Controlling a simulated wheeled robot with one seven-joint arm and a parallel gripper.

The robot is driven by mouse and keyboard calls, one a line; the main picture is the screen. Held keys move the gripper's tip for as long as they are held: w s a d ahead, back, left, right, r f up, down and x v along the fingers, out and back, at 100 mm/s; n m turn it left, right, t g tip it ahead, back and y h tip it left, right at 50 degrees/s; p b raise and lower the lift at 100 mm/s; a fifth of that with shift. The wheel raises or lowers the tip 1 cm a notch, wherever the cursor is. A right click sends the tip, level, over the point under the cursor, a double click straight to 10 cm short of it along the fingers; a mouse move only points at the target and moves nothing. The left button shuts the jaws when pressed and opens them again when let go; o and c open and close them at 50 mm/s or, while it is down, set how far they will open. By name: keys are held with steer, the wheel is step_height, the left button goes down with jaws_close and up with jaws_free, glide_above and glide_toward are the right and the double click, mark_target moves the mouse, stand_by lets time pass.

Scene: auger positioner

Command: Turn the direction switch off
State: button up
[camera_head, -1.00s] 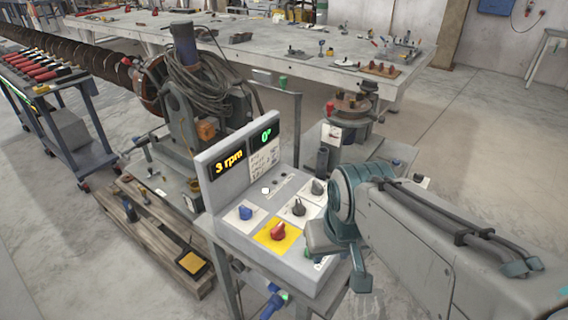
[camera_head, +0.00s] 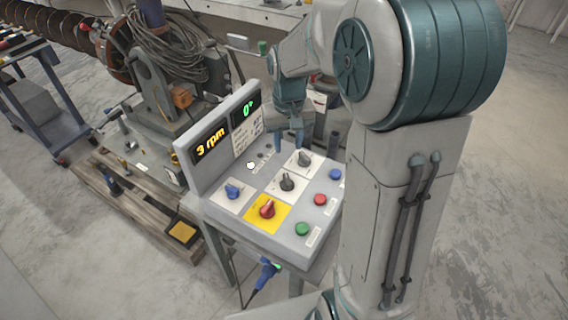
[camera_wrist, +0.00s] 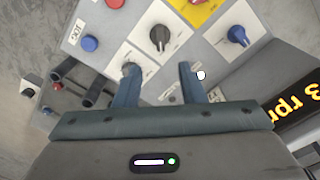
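The grey control panel (camera_head: 224,213) carries several rotary switches: a blue knob (camera_head: 232,192), a dark grey knob (camera_head: 287,183), a lighter grey knob (camera_head: 304,158) and a red knob (camera_head: 267,209) on a yellow plate. My gripper (camera_head: 290,143) is at the panel's back right, near the lighter grey knob. In the wrist view my gripper (camera_wrist: 158,72) is open with nothing held. Its left finger partly covers the grey knob (camera_wrist: 128,68); the dark knob (camera_wrist: 158,37) is ahead of the fingers.
The upright display (camera_head: 212,145) reads 3 rpm and 0° behind the knobs. Blue (camera_head: 336,174), red (camera_head: 320,199) and green (camera_head: 302,229) buttons line the panel's right side. A white round spot (camera_head: 250,165) lies near the display. A machine with coiled cables (camera_head: 170,50) stands behind.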

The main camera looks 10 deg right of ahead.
mark_target(287, 178)
steer(key=f, duration=0.4)
steer(key=f+p, duration=0.1)
steer(key=f, duration=0.9)
steer(key=shift+w+f+p, duration=0.1)
steer(key=shift+w+p, duration=0.2)
steer(key=shift+p, duration=0.05)
jaws_close()
